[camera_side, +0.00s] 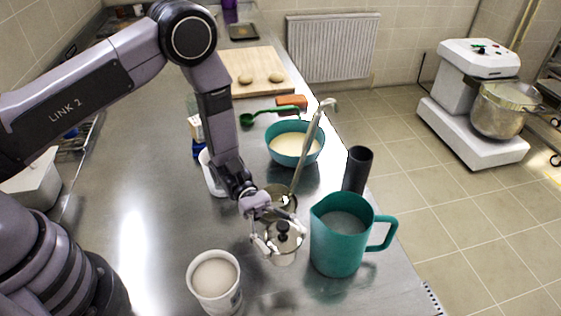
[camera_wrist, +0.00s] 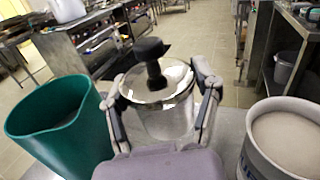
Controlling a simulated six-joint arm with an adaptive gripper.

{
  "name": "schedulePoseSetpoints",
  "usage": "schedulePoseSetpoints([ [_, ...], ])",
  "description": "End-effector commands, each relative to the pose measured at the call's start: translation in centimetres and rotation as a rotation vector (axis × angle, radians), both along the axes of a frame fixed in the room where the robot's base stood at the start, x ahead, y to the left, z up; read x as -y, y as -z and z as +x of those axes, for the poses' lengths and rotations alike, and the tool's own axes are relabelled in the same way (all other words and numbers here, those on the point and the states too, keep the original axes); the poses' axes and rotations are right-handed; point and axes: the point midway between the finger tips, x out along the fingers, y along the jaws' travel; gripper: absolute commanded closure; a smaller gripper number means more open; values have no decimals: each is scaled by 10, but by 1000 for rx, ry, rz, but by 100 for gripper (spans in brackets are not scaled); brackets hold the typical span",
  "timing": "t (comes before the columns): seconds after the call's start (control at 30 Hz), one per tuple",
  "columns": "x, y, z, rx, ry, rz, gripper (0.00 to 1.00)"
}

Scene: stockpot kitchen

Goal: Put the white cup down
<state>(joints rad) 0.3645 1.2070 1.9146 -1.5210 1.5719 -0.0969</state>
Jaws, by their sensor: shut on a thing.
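The white cup (camera_side: 229,304) stands on the steel counter at the front in the side view, full of something pale. It also shows at the right edge of the wrist view (camera_wrist: 262,160), apart from my gripper. My gripper (camera_side: 277,232) points down to the right of and behind the cup. Its fingers are shut on a shiny metal pot (camera_side: 284,258) with a lid and a black knob. In the wrist view the metal pot (camera_wrist: 165,122) sits upright between both fingers. I cannot tell whether its base touches the counter.
A teal jug (camera_side: 336,245) stands close to the right of the metal pot. The counter's right edge is near the jug. Bare counter lies left of the cup.

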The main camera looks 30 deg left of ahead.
Motion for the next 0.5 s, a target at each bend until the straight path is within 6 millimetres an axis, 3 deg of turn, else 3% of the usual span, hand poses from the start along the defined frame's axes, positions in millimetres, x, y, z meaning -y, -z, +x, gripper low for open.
schedulePoseSetpoints([
  [0.3, -83, -30, 76, 2, -342, 0, 78],
  [0.5, -144, -47, 109, 1, -552, 0, 78],
])
